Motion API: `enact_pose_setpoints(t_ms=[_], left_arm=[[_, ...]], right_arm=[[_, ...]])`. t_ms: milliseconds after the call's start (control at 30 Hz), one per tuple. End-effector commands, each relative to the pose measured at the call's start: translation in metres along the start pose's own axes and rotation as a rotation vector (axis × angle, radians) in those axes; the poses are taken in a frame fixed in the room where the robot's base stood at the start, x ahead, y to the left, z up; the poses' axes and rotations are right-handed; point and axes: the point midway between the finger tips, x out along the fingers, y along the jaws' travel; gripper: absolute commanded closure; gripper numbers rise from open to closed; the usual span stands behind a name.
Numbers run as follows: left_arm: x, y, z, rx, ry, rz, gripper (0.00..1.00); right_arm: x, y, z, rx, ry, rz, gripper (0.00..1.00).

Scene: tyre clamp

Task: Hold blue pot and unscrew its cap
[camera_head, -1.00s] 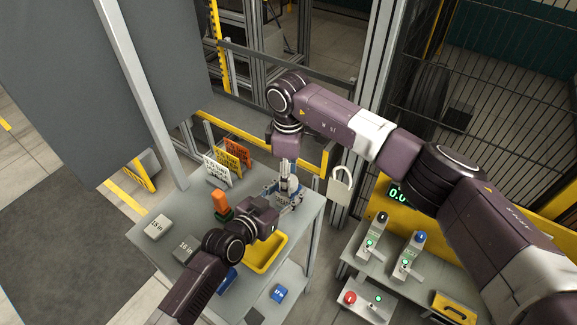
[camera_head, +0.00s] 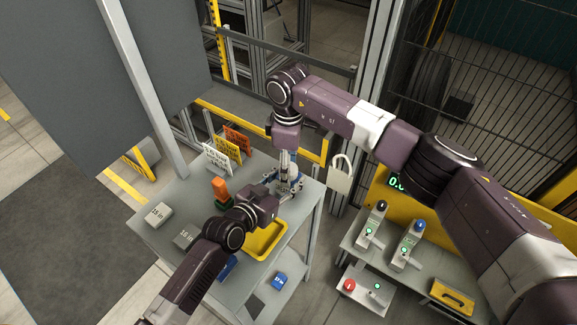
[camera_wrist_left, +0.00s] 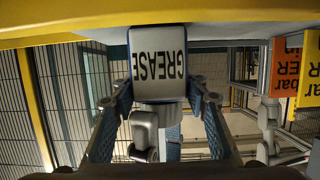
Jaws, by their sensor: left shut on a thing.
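The pot (camera_wrist_left: 158,62), with a pale label reading GREASE upside down, fills the top middle of the left wrist view. My left gripper (camera_wrist_left: 160,100) is shut on it, with one finger along each side. In the head view my left gripper (camera_head: 278,194) is over the table's far right corner, and the pot is mostly hidden among the fingers. My right gripper (camera_head: 289,165) points straight down over the same spot, and part of it shows below the label in the left wrist view (camera_wrist_left: 146,125). Its fingertips and the cap are not clear.
The grey table (camera_head: 178,200) holds a yellow tray (camera_head: 262,246), an orange block (camera_head: 220,187), grey weights (camera_head: 157,215) and upright signs (camera_head: 217,158). A padlock shape (camera_head: 340,178) stands to the right. A control bench (camera_head: 385,262) is at lower right.

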Motion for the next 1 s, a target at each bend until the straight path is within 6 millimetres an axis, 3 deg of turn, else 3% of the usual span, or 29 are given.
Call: enact_pose_setpoints(t_ms=[300, 633, 900, 933, 1000], left_arm=[[0.0, 0.0, 0.001, 0.0, -0.001, 0.0, 1.0], [0.0, 0.0, 0.001, 0.0, -0.001, 0.0, 1.0], [0.0, 0.0, 0.001, 0.0, -0.001, 0.0, 1.0], [0.0, 0.0, 0.001, 0.0, -0.001, 0.0, 0.55], [0.0, 0.0, 0.001, 0.0, -0.001, 0.0, 0.48]], right_arm=[[-0.002, 0.0, 0.0, 0.0, 0.0, 0.001, 0.48], [-0.041, 0.001, -0.001, -0.001, 0.001, 0.002, 0.48], [-0.045, 0.0, 0.0, 0.0, 0.0, 0.0, 0.48], [-0.045, 0.0, 0.0, 0.0, 0.0, 0.0, 0.48], [-0.045, 0.0, 0.0, 0.0, 0.0, 0.0, 0.48]])
